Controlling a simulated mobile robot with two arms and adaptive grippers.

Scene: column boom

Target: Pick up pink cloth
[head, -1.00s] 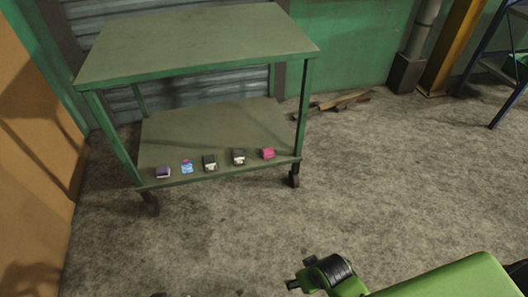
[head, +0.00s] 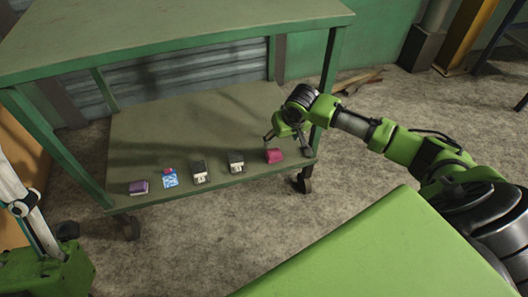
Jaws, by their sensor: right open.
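The pink cloth (head: 274,156) is a small folded bundle at the right end of a row on the lower shelf of the green cart. My right gripper (head: 285,143) is open, just above and beside the pink cloth, its fingers pointing down towards it. I cannot tell whether a finger touches the cloth. My left arm shows at the left edge, but its gripper cannot be made out.
Left of the cloth on the lower shelf (head: 215,112) lie two black-and-white items (head: 236,162), a blue patterned item (head: 170,179) and a purple item (head: 138,188). A cart post (head: 328,75) stands close to my right arm.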

